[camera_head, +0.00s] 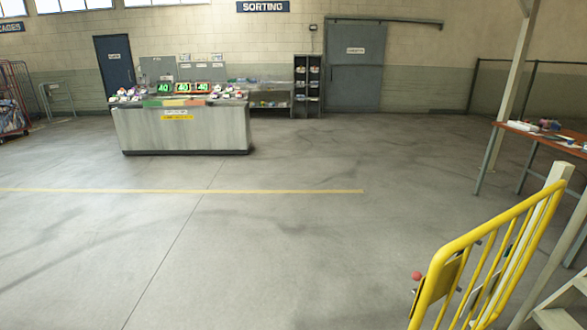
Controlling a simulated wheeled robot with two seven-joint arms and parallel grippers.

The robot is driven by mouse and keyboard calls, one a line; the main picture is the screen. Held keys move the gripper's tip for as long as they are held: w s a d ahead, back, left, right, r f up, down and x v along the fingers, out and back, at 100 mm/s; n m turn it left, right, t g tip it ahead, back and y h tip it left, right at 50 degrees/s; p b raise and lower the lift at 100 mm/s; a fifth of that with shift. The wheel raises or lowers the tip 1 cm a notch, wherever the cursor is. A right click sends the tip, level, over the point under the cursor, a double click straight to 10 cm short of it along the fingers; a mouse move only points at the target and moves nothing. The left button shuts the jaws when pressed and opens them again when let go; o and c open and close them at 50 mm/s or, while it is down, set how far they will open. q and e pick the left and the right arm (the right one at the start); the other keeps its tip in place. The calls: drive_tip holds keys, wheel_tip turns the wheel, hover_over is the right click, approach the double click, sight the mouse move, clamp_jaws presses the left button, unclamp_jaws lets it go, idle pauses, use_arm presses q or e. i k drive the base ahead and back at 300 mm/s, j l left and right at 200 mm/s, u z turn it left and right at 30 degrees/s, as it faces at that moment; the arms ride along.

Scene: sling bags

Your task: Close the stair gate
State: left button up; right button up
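The stair gate (493,262) is a yellow barred metal frame at the lower right of the head view. It stands beside a pale post (560,173) at its far end and runs from there towards the lower left. A small red knob (416,276) shows at its near left end, next to a dark plate. Part of a grey staircase (565,312) shows to the right of the gate. The gate's lower part is cut off by the frame edge. I cannot tell whether it is latched. Neither of my grippers is in view.
The concrete floor (250,250) is wide and clear, with a yellow line (180,191) across it. A sorting counter (182,130) stands at the back left. An orange-topped table (560,143) stands at the right beyond the gate. A caged trolley (12,100) is at far left.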

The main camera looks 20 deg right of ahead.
sight(441, 280)
drive_tip(key=i+j+z, duration=0.1)
drive_tip(key=i+z, duration=0.15)
drive_tip(key=z, duration=0.2)
drive_tip(key=i+j+z, duration=0.2)
drive_tip(key=z, duration=0.3)
drive_tip(key=i+j+z, duration=0.15)
drive_tip(key=z, duration=0.3)
drive_tip(key=i+j+z, duration=0.1)
drive_tip(key=j+z, duration=1.15)
drive_tip(key=j, duration=0.15)
drive_tip(key=j+z, duration=0.35)
drive_tip(key=j, duration=0.1)
